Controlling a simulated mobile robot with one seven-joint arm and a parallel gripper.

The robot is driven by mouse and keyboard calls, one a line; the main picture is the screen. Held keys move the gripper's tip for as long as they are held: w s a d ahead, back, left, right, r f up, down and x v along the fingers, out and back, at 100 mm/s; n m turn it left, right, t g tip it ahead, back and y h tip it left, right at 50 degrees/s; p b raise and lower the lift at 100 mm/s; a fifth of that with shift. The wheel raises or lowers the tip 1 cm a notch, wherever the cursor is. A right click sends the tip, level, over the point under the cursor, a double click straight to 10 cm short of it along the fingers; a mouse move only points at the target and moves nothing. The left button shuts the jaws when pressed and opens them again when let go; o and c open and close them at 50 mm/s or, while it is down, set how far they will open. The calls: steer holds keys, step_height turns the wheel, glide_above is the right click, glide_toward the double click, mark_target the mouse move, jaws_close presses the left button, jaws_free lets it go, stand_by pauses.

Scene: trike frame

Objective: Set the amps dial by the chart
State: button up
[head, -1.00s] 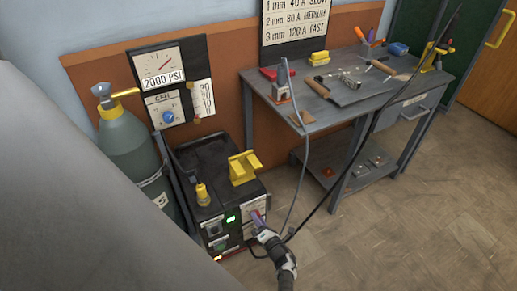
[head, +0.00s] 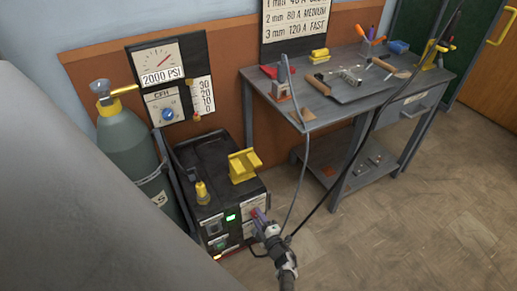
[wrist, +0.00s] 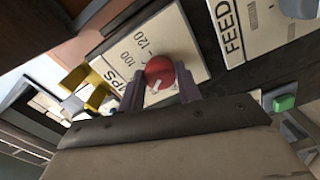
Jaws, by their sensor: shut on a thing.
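The amps dial is a round red knob (wrist: 160,72) on a pale scale plate (wrist: 128,47) marked 100 and 120 in the wrist view. Its white pointer mark faces the lower left of that picture; I cannot tell the exact value. My gripper (wrist: 160,90) has its two purple fingers shut on the knob, one on each side. In the head view my gripper (head: 259,216) is at the front of the black welder (head: 210,150). The chart (head: 295,20) on the wall pairs 1 mm with 40 A, 2 mm with 80 A and 3 mm with 120 A.
A FEED plate (wrist: 262,22) and a green button (wrist: 284,103) sit beside the dial. A gas cylinder (head: 133,150) stands left of the welder. A workbench (head: 335,110) with tools is at the right. A yellow holder (head: 243,166) sits on the welder.

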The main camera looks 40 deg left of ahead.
steer(key=m+p, duration=0.2)
steer(key=m, duration=2.3)
steer(key=shift+p, duration=0.35)
steer(key=shift+m, duration=0.4)
steer(key=o, duration=1)
